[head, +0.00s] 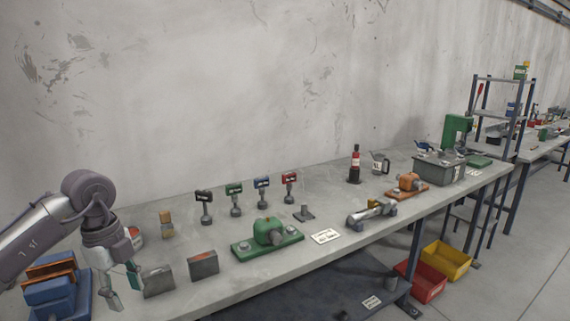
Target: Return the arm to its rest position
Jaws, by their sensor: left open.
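My left arm comes in from the left edge of the head view and bends down at its wrist. My left gripper (124,291) points downward at the left end of the workbench (225,290). Its jaws are open and I see nothing held between them. My right gripper does not show.
A green device (268,235), an orange one (407,185) and several colored-head tools (262,195) stand on the bench. A second grey block (203,265) is near the gripper. Red (421,282) and yellow (446,261) bins sit on the floor. The concrete wall (250,90) rises behind.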

